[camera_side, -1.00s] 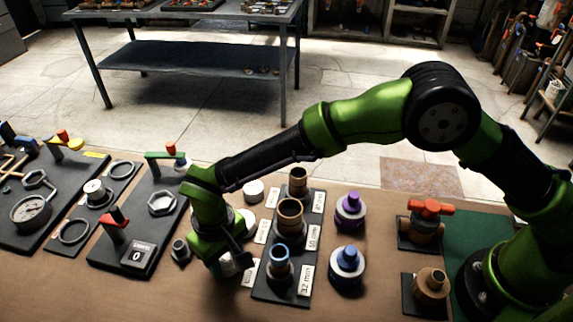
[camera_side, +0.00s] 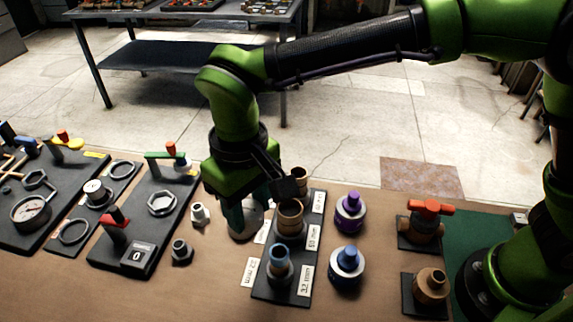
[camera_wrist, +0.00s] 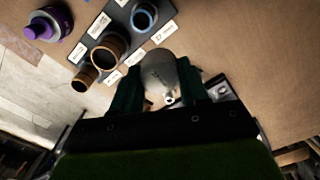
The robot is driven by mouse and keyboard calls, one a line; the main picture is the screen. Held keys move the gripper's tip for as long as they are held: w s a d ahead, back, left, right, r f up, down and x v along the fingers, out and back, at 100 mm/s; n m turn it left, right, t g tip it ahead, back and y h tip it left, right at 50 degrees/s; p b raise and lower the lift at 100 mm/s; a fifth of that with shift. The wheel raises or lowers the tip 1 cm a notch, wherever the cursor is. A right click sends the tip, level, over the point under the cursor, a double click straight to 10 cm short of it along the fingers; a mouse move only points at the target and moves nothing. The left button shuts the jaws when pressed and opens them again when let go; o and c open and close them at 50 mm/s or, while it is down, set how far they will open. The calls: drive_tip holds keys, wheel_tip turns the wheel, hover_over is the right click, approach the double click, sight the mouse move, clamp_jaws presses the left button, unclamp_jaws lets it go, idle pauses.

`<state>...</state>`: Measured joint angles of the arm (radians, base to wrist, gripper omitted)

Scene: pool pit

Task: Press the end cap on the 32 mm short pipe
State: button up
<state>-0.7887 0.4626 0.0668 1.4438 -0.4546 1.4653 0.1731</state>
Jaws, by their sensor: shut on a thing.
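My gripper (camera_side: 243,212) is shut on a pale grey, rounded end cap (camera_wrist: 160,72). In the wrist view the cap sits between my two dark green fingers; in the side view it shows low at the fingers (camera_side: 251,222). The short pipe with a blue top ring (camera_side: 279,257) stands upright on the dark rack (camera_side: 268,291), beside a label reading 32 mm. Its open top also shows in the wrist view (camera_wrist: 144,15). My gripper is behind and left of this pipe, apart from it, close beside the wider brown pipe (camera_side: 290,216).
A smaller brown pipe (camera_side: 299,178) stands at the rack's far end. Purple-topped (camera_side: 349,207) and blue-topped (camera_side: 346,262) fittings stand to the right. Small grey (camera_side: 181,250) and white (camera_side: 200,213) fittings stand left. Bare table lies in front of the rack's left side.

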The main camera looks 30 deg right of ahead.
sight(279, 252)
drive_tip(key=shift+s+d+f, duration=0.5)
drive_tip(key=shift+s+f, duration=0.05)
drive_tip(key=shift+f, duration=0.6)
drive_tip(key=shift+s+d+f, duration=0.5)
drive_tip(key=shift+f, duration=0.6)
drive_tip(key=shift+s+d+f, duration=0.5)
drive_tip(key=shift+s+f, duration=0.05)
drive_tip(key=shift+f, duration=0.6)
drive_tip(key=shift+f, duration=0.15)
drive_tip(key=o, duration=1.6)
drive_tip(key=shift+r, duration=3.5)
drive_tip(key=shift+c, duration=0.2)
